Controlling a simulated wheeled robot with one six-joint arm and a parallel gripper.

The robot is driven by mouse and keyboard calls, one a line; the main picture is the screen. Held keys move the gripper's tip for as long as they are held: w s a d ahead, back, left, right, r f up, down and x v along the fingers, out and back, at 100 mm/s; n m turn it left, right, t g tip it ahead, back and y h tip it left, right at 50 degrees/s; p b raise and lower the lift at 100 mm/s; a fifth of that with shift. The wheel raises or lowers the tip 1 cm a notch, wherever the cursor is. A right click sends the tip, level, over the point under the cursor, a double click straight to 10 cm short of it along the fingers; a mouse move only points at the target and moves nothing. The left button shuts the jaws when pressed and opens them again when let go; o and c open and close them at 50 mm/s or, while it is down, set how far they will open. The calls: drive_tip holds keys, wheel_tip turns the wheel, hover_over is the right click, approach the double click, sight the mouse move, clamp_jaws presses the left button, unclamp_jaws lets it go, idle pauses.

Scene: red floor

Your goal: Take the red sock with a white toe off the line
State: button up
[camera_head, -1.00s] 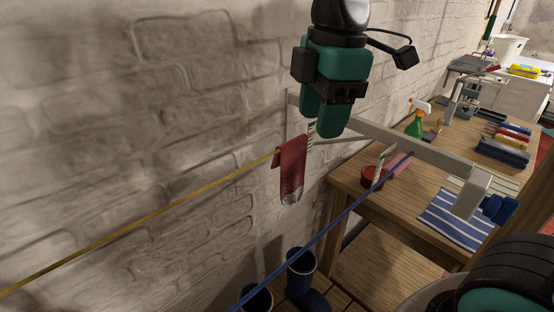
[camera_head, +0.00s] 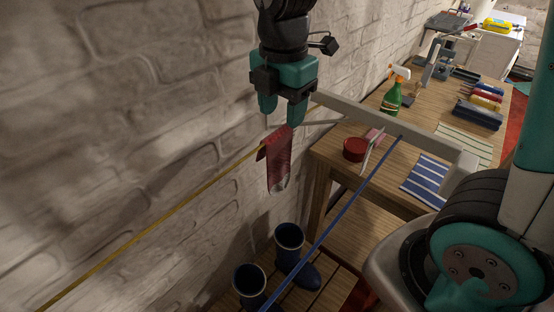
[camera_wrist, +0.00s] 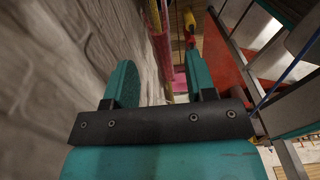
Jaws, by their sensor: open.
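The red sock (camera_head: 278,168) hangs over the yellow line (camera_head: 190,200) by the brick wall, with its pale toe at the bottom. My gripper (camera_head: 281,116) is open, pointing down right above the sock, with its fingertips close to the sock's top; I cannot tell whether they touch it. In the wrist view my gripper (camera_wrist: 162,85) has its two teal fingers wide apart. A narrow reddish strip (camera_wrist: 161,48), probably the sock, shows between them, with a striped piece above it. Nothing is gripped.
A blue line (camera_head: 335,216) runs to the right of the sock, and a pale bar (camera_head: 385,122) spans behind. A wooden table (camera_head: 335,160) holds a green spray bottle (camera_head: 393,97), a red round tin (camera_head: 354,150) and a striped cloth (camera_head: 428,176). Dark boots (camera_head: 290,247) stand below.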

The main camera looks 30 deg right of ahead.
sight(280, 129)
drive_tip(key=f, duration=0.1)
drive_tip(key=f+p, duration=0.1)
drive_tip(key=f, duration=0.1)
drive_tip(key=f+p, duration=0.1)
drive_tip(key=shift+s+a+f, duration=0.2)
drive_tip(key=shift+a+f, duration=0.1)
drive_tip(key=shift+f, duration=0.6)
clamp_jaws()
